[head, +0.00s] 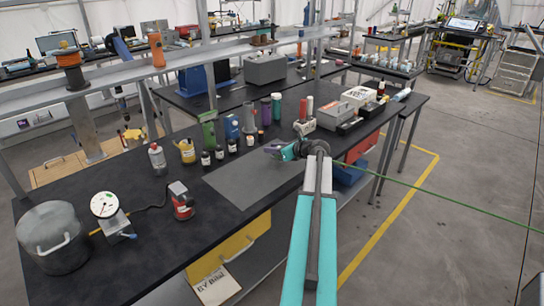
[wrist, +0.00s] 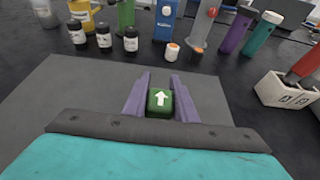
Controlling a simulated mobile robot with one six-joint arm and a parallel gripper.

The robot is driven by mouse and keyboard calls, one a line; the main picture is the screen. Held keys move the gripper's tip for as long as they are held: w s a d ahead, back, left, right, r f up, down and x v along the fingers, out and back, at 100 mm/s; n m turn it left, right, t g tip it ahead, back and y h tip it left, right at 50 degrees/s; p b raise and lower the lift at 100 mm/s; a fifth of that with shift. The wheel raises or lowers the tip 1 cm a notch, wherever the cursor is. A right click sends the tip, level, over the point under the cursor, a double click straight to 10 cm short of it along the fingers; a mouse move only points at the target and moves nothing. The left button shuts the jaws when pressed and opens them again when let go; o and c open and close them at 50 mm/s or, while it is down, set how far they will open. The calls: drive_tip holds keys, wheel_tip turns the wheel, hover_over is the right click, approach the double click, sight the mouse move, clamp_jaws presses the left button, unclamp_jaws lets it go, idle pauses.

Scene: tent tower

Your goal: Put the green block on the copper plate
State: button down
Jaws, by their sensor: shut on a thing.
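My gripper (wrist: 160,88), with two purple fingers, is shut on the green block (wrist: 160,103), which has a white arrow on its visible face. The block sits between the fingers, over the grey mat in the wrist view; how high it is above the mat I cannot tell. In the head view my gripper (head: 272,150) is over the right part of the mat, and I cannot make out the block there. I cannot pick out a copper plate in either view.
The grey mat (head: 240,188) is mostly bare on the black bench. Behind it stand dark jars (wrist: 131,38), a blue container (wrist: 165,18), a purple cylinder (wrist: 234,32) and a teal cylinder (wrist: 262,34). A white and orange jar (wrist: 172,52) stands near the mat's far edge.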

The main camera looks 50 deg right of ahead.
drive_tip(key=shift+f+p, duration=0.4)
drive_tip(key=shift+f, duration=1.2)
drive_tip(key=shift+f, duration=0.1)
drive_tip(key=c, duration=1.4)
unclamp_jaws()
drive_tip(key=shift+c, duration=0.2)
drive_tip(key=b+v, duration=0.2)
drive_tip(key=v, duration=0.9)
drive_tip(key=shift+s+a+r, duration=0.1)
drive_tip(key=shift+s+r, duration=0.15)
drive_tip(key=shift+s, duration=0.05)
drive_tip(key=shift+s+r, duration=0.1)
drive_tip(key=shift+s, duration=0.1)
